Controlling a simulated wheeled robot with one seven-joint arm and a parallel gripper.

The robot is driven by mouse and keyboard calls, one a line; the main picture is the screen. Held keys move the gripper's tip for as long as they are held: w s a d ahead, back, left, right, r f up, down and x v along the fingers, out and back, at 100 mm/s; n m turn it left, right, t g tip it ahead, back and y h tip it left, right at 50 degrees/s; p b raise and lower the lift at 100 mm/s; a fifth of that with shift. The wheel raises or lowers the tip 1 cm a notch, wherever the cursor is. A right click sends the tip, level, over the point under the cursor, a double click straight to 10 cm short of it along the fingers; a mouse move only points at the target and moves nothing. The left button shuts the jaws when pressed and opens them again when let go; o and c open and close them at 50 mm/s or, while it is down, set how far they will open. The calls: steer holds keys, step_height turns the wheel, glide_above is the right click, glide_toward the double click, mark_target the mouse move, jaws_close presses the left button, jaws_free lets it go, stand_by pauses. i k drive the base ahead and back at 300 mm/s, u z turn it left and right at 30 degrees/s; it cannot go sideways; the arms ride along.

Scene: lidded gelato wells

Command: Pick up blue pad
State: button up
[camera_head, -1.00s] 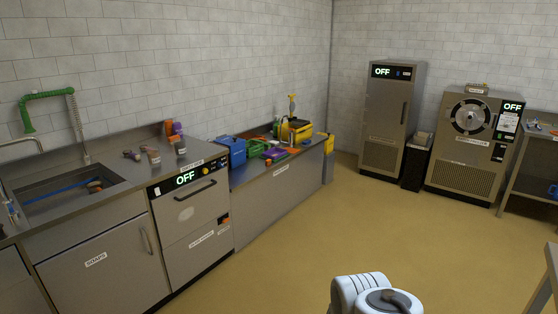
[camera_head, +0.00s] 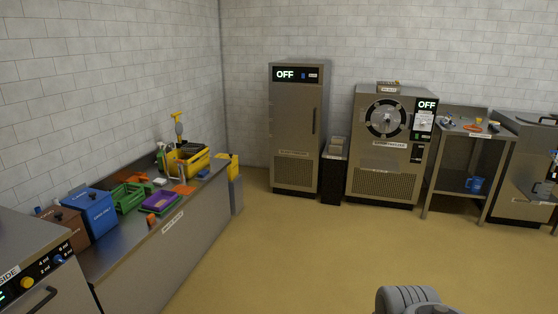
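I cannot pick out a blue pad for certain in the current head view. Small items lie on the steel counter (camera_head: 120,262) at the left, among trays and bins, but they are too small to tell apart. A blue lidded box (camera_head: 97,215) stands there, and a purple item lies in a green tray (camera_head: 163,203). A rounded grey-white part of my own arm shows at the bottom edge. My gripper is not in view.
A yellow caddy (camera_head: 195,164) with bottles stands at the counter's far end. A tall steel cabinet (camera_head: 297,130), a dark bin (camera_head: 333,178), a machine with a round door (camera_head: 385,150) and a steel table (camera_head: 468,135) line the back wall. The tan floor (camera_head: 290,250) is clear.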

mark_target(204, 172)
steer(key=u, duration=0.35)
steer(key=i, duration=2.45)
steer(key=u, duration=0.7)
